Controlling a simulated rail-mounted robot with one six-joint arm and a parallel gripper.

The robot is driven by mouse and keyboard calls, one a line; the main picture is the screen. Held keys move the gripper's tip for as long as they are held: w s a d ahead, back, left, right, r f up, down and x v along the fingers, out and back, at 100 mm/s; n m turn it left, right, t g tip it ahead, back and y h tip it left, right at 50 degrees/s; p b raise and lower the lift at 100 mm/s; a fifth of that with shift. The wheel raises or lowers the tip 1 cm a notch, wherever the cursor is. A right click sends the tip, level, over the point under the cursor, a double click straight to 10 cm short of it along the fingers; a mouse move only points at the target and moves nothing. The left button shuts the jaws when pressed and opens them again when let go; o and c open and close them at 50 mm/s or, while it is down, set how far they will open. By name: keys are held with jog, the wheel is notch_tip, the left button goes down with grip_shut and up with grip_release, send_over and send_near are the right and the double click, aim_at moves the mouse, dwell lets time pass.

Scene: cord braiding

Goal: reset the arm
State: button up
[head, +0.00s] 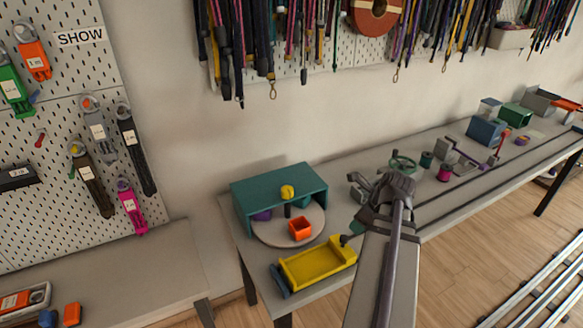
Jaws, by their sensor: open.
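My arm rises from the bottom of the head view, over the front edge of the long grey bench (440,210). My gripper (358,184) appears at the arm's upper end, left of the wrist, small and partly hidden by my own links. Its jaws look open, and I see nothing held between them. It is right of the teal box-like shelf (240,192) in the picture.
A round grey disc (270,237) bears an orange square cup (300,229). A yellow tray (318,263) lies in front, close to my arm. Spools, including a magenta one (444,173), and bins stand further right. Cords hang above the bench.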

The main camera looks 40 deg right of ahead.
jog(key=w+a+n+g, duration=0.2)
jog(key=w+a+n, duration=0.2)
jog(key=a+n, duration=1.2)
jog(key=w+a+f+n+g+h, duration=0.1)
jog(key=w+a+n, duration=0.4)
jog(key=a+n, duration=1.2)
jog(key=shift+w+a+f+g, duration=0.2)
jog(key=shift+a+g, duration=0.4)
jog(key=shift+a, duration=0.45)
